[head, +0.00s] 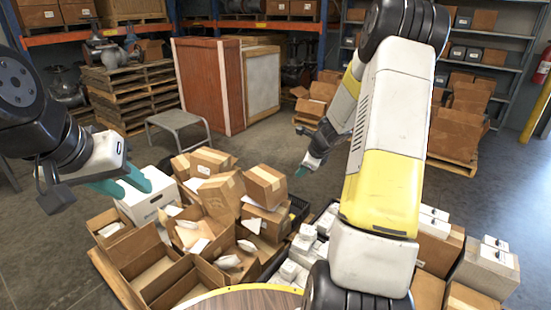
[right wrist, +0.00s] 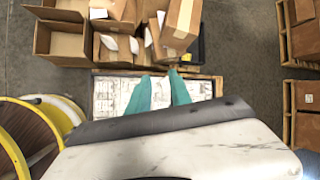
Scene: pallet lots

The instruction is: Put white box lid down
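A white box (head: 146,208) with faint printing on its front stands at the left behind the open cartons. Its white top is partly hidden by my left gripper, and I cannot tell whether the lid is a separate piece there. My left gripper (head: 136,190) has its teal fingers apart at the box's top left edge. I see nothing clearly pinched between them; contact is unclear.
Open brown cartons (head: 155,266) crowd the pallet in front. Closed cartons (head: 265,185) are stacked behind them. White packages (head: 300,255) lie to the right. A grey stool (head: 177,120) stands behind the white box. Clear floor (head: 262,148) lies beyond the cartons.

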